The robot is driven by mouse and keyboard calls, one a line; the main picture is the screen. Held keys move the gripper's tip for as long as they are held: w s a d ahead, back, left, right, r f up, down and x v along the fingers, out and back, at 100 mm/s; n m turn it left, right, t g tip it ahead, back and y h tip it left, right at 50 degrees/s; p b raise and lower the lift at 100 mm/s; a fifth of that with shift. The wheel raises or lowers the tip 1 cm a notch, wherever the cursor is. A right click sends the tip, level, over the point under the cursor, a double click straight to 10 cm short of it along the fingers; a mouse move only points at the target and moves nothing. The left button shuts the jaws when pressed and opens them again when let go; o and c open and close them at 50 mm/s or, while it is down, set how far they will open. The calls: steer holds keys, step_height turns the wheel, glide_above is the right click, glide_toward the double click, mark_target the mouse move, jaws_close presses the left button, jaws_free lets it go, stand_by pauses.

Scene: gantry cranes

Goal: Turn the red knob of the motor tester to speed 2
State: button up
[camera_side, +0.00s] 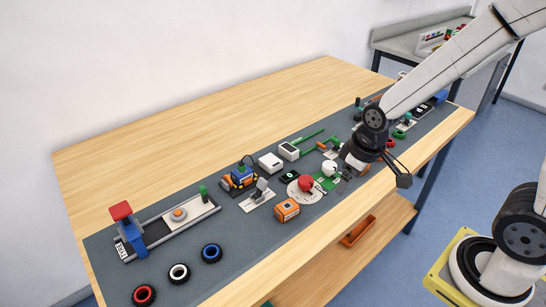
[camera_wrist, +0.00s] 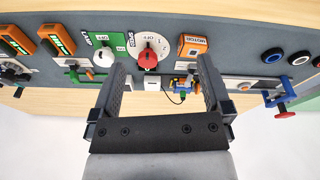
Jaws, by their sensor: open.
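The red knob (camera_side: 306,183) sits on a round white dial (camera_side: 293,193) on the grey mat, left of my gripper in the side view. In the wrist view the red knob (camera_wrist: 148,59) shows upside down on its marked white dial (camera_wrist: 160,42); the lettering is small, and I cannot tell which mark the knob points to. The orange motor box (camera_wrist: 193,47) stands beside the dial. It also shows in the side view (camera_side: 287,210). My gripper (camera_wrist: 161,66) is open and empty, its fingers apart from the knob. In the side view my gripper (camera_side: 346,181) hangs over the mat, partly hidden.
A white knob on a green plate (camera_wrist: 104,55) is close beside the dial. White boxes (camera_side: 270,162) and a blue device (camera_side: 240,173) stand behind. Several rings (camera_side: 178,273) lie at the front left. The wooden table (camera_side: 190,130) behind the mat is bare.

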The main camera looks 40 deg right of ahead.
mark_target(307, 179)
steer(key=w+f+n, duration=0.1)
steer(key=w+n, duration=0.2)
steer(key=w, duration=0.1)
steer(key=w+d+f+n+g, duration=0.1)
steer(key=w+n, duration=0.3)
steer(key=w+d+f+n+g, duration=0.1)
steer(key=w+n, duration=0.3)
steer(key=w, duration=0.1)
steer(key=shift+w+f, duration=0.1)
steer(key=shift+f, duration=0.15)
steer(key=shift+w+d+f+n, duration=0.15)
steer(key=shift+w+f+n, duration=0.05)
steer(key=shift+w+n, duration=0.25)
steer(key=shift+w+d+f+n, duration=0.1)
steer(key=shift+w+f+n, duration=0.15)
steer(key=shift+n, duration=0.3)
steer(key=shift+f, duration=3.85)
steer(key=c, duration=1.3)
